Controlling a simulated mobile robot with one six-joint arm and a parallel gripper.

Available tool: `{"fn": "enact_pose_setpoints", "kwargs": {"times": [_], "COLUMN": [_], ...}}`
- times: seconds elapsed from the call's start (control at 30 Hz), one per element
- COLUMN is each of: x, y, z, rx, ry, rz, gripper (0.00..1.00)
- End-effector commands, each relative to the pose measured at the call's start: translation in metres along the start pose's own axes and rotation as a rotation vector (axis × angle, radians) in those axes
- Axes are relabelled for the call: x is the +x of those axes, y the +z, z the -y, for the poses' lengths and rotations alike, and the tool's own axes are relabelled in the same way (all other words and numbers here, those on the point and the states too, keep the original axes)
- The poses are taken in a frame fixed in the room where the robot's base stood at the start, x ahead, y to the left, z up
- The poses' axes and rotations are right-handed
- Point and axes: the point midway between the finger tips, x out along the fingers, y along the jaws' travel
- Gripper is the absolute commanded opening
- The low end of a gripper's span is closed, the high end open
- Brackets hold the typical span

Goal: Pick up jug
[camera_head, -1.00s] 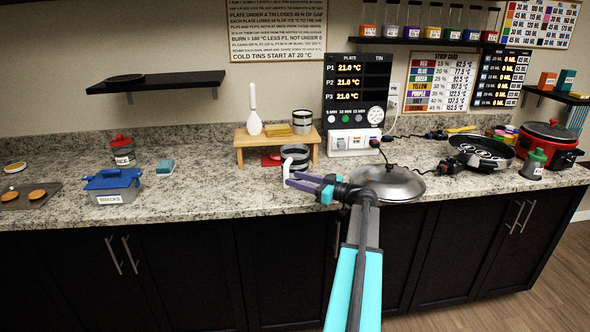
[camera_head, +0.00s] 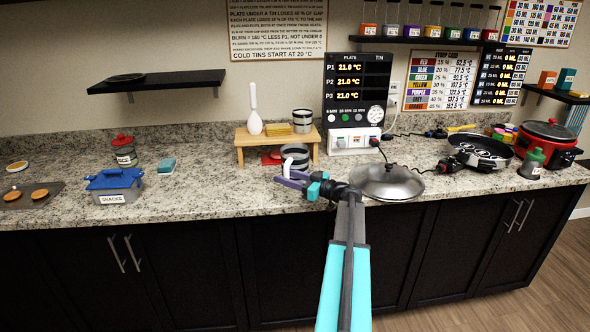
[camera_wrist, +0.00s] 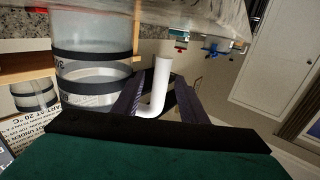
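The jug (camera_head: 296,153) is a clear cylinder with dark bands and a white handle, standing on the counter in front of the small wooden stand. In the wrist view, the jug (camera_wrist: 92,62) fills the upper left, and its white handle (camera_wrist: 161,82) curves down between my fingers. My gripper (camera_head: 283,179) is low at the jug's front, beside the handle. In the wrist view, my gripper (camera_wrist: 160,92) is open, with one dark finger on each side of the handle. The lower end of the handle is close to the left finger; contact is unclear.
The wooden stand (camera_head: 241,139) behind the jug bears a white bottle-shaped thing, a yellow block and a banded tin (camera_head: 302,121). A red item (camera_head: 271,158) lies under it. A domed metal lid (camera_head: 388,182) is close right of my gripper.

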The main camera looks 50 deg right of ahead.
Motion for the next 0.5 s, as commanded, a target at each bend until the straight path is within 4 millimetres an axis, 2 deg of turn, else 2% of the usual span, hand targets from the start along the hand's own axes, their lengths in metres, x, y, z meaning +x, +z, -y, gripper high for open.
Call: {"fn": "enact_pose_setpoints", "kwargs": {"times": [0.07,0.3,0.5], "x": [-0.0002,-0.0003,-0.0004], "y": [-0.0001,-0.0002,-0.0014], "z": [-0.0001,-0.0002,-0.0001], "rx": [0.000,0.000,-0.001], "ry": [0.000,0.000,0.000], "rz": [0.000,0.000,-0.002], "gripper": [0.39,0.00,0.00]}}
